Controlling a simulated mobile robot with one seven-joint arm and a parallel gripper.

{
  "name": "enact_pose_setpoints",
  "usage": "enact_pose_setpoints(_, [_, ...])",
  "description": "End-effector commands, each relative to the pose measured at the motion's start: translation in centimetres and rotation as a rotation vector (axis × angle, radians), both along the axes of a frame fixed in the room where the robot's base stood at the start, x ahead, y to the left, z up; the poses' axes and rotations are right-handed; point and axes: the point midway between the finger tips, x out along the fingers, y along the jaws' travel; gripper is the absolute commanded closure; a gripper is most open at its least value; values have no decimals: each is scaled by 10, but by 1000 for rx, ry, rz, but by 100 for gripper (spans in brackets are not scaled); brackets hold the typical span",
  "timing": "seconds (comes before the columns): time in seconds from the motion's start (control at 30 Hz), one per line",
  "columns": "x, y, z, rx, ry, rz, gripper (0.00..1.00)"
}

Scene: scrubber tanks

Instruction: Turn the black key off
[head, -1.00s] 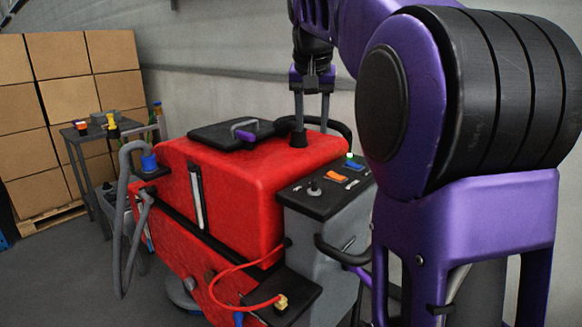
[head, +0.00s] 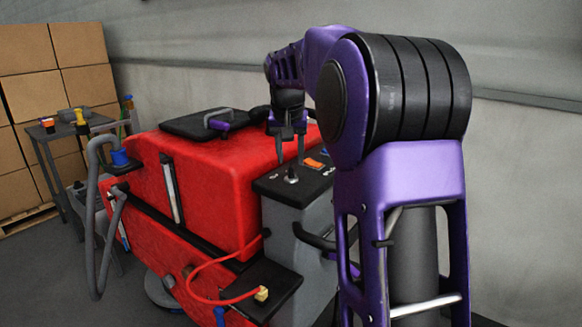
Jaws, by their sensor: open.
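The black key (head: 291,177) stands upright from a pale round base on the dark top of the control panel (head: 268,184), at the near right end of the red scrubber. My gripper (head: 290,161) is open and points down, with its two fingers apart. In the picture its fingertips sit just above the key, one to each side. I cannot tell how far apart in depth they are or whether they touch. The key's exact turn angle is too small to tell.
An orange switch (head: 313,163) lies right of the key. The red scrubber body (head: 215,185) and its black lid (head: 190,124) stand to the left. A red cable with a yellow plug (head: 262,293) lies below. A small table (head: 65,130) and boxes (head: 85,45) stand far left.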

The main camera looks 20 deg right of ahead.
Motion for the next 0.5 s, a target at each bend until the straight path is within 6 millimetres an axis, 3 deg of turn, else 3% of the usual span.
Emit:
enact_pose_setpoints(0.2, [8, -5, -24, 0, 1, 0, 54])
enact_pose_setpoints(0.5, [10, -6, -29, 0, 0, 0, 54])
